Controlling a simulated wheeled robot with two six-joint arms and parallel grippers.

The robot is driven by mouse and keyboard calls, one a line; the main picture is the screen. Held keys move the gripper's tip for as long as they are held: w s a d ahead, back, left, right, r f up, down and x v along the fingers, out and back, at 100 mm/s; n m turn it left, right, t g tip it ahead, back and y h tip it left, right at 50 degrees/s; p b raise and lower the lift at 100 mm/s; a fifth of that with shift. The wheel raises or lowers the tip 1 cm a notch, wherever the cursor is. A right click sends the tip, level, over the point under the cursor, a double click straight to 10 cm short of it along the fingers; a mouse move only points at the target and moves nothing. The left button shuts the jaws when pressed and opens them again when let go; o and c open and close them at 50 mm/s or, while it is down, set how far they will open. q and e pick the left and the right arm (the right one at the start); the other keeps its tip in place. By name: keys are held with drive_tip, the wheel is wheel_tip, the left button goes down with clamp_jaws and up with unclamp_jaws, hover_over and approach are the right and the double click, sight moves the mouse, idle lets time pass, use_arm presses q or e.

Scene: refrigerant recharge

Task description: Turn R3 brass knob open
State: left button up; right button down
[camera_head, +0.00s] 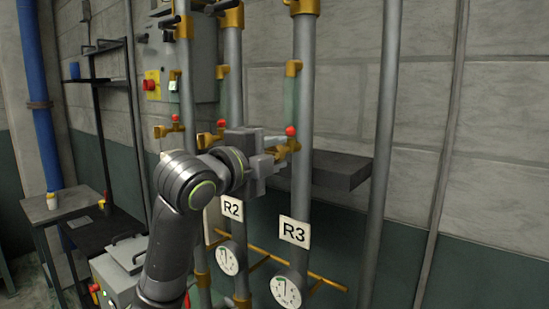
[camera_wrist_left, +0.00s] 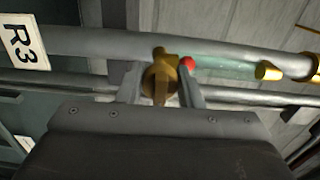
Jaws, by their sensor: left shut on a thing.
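The R3 pipe is a grey vertical pipe (camera_head: 303,90) with a white R3 label (camera_head: 294,232), also in the left wrist view (camera_wrist_left: 23,42). Its brass knob (camera_head: 292,146) sits above the label, beside a small red ball (camera_head: 291,131). My left gripper (camera_head: 277,148) reaches the knob from the left in the head view. In the left wrist view, the brass knob (camera_wrist_left: 160,80) lies between the two fingers of my left gripper (camera_wrist_left: 161,88), which is shut on it. The red ball (camera_wrist_left: 187,63) is by the right finger. The fingers partly hide the knob. My right gripper is out of view.
The R2 pipe (camera_head: 234,110) with its label (camera_head: 231,208) stands close to the left of R3. A dark shelf (camera_head: 345,171) is behind R3. Round gauges (camera_head: 286,290) and a thin yellow pipe (camera_head: 325,282) are below. The wall to the right is clear.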

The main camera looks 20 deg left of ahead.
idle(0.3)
use_arm(q)
drive_tip(key=o, duration=1)
drive_tip(key=shift+c, duration=0.2)
drive_tip(key=shift+s, duration=0.1)
drive_tip(key=b+v, duration=0.6)
drive_tip(key=v, duration=1.1)
